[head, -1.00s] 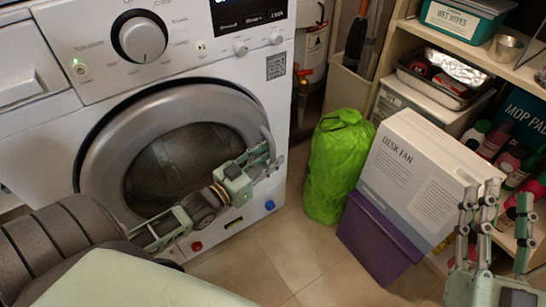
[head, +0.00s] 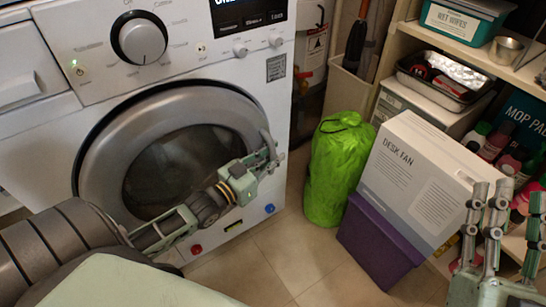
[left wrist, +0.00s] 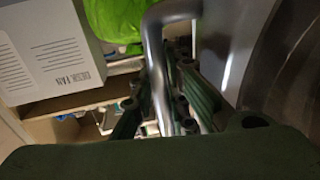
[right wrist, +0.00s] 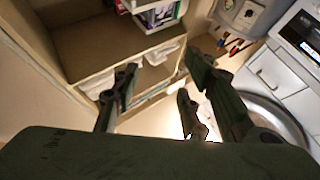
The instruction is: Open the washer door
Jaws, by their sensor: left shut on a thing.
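The white washer (head: 60,150) stands at the left, and its round grey door (head: 110,150) looks closed or nearly so. The door glass (head: 180,165) is dark. My left gripper (head: 268,152) is at the right edge of the door, shut on the door handle. In the left wrist view the handle (left wrist: 157,70) is a shiny metal bar running between the fingers of my left gripper (left wrist: 170,100). My right gripper (head: 502,205) is open and empty at the lower right, away from the washer. Its spread fingers also show in the right wrist view (right wrist: 160,95).
A green bag (head: 338,170) stands right of the washer. A desk fan box (head: 420,180) rests on a purple bin (head: 375,240). Shelves (head: 440,45) with bottles and wipes fill the right side. The tiled floor (head: 285,260) in front of the washer is clear.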

